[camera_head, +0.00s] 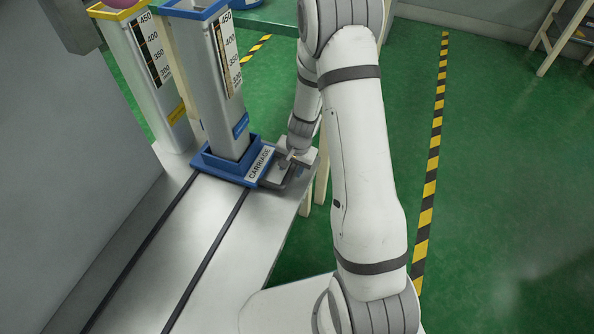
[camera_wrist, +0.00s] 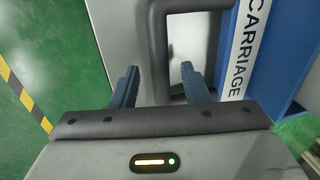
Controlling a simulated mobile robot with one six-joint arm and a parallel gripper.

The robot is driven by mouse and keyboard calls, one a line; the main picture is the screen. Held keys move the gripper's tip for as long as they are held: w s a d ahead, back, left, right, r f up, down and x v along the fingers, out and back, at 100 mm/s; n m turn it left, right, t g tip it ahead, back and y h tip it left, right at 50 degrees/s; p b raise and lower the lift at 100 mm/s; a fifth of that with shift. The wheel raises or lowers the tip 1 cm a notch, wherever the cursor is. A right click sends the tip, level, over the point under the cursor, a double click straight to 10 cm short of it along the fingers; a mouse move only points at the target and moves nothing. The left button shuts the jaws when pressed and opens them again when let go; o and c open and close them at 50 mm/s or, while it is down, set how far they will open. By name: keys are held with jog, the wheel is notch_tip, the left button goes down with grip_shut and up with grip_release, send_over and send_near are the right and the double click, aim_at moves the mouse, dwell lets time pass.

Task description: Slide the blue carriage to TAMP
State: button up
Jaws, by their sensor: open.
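The blue carriage (camera_head: 210,163) sits on the metal bench at the far end of two dark grooves, with a white CARRIAGE label on its right side. A grey column with a blue rim (camera_head: 222,110) stands upright in it. The carriage's dark loop handle (camera_wrist: 157,45) sticks out from its labelled side. My gripper (camera_head: 291,162) is at the handle. In the wrist view my gripper (camera_wrist: 160,84) is open, one finger on each side of the handle's outer bar, with gaps visible. No TAMP mark is legible in either view.
A second column with a yellow rim (camera_head: 150,90) stands just behind the carriage. The bench top (camera_head: 190,240) is clear along the grooves toward the near side. A grey wall or panel (camera_head: 65,150) bounds the left. Green floor with striped tape (camera_head: 433,160) lies right.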

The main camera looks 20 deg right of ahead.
jog(key=shift+f, duration=0.4)
jog(key=shift+c, duration=0.4)
grip_shut()
